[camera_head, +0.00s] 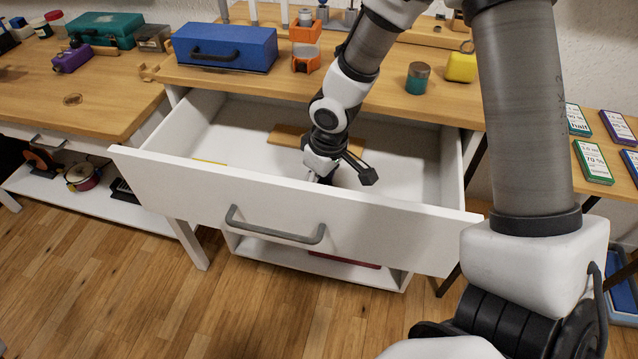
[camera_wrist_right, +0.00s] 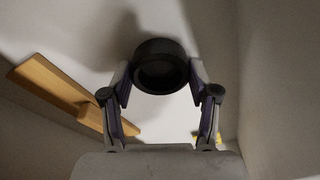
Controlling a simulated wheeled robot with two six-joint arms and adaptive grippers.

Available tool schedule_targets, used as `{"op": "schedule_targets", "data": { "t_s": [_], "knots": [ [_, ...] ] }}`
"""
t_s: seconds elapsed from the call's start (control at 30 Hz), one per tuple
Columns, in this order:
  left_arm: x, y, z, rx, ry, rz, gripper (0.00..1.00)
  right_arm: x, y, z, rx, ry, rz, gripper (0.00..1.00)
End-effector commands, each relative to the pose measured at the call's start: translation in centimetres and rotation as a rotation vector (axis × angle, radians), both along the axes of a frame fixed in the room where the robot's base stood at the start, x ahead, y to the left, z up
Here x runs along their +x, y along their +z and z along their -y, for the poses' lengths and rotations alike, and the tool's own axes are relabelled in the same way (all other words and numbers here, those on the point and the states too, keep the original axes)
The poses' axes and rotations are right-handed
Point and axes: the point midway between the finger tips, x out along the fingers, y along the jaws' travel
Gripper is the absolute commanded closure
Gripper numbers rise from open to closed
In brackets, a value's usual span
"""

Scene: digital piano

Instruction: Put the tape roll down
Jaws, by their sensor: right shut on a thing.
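The tape roll is a black ring (camera_wrist_right: 160,48) in the right wrist view, gripped by its sides between the two fingertips. My right gripper (camera_head: 343,178) reaches down into the open white drawer (camera_head: 240,192) and is shut on the roll; it also shows in the right wrist view (camera_wrist_right: 160,82). The roll is over the drawer's pale floor, with shadow beside it; whether it touches the floor I cannot tell. My left gripper is not in view.
A wooden piece (camera_head: 287,134) lies in the drawer beside the gripper, and a yellow item (camera_head: 208,162) lies near the drawer's front left. The drawer walls surround my gripper. A blue toolbox (camera_head: 222,47), an orange item (camera_head: 305,45) and a jar (camera_head: 418,78) stand on the tabletop above.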

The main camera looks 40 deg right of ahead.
Motion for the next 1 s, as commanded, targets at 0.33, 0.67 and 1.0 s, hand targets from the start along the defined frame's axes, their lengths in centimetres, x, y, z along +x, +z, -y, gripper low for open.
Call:
{"op": "schedule_targets", "data": {
  "t_s": [0.33, 0.67, 1.0],
  "knots": [
    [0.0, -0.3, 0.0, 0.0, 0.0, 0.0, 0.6, 0.0, -0.3, 0.0, 0.0, 0.0, 0.0, 0.15],
    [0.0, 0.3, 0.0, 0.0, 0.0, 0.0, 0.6, 0.0, 0.4, 0.0, 0.0, 0.0, 0.0, 0.15],
    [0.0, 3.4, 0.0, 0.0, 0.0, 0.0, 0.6, -1.0, 8.1, 0.3, 0.001, -0.001, 0.005, 0.15]
  ]
}}
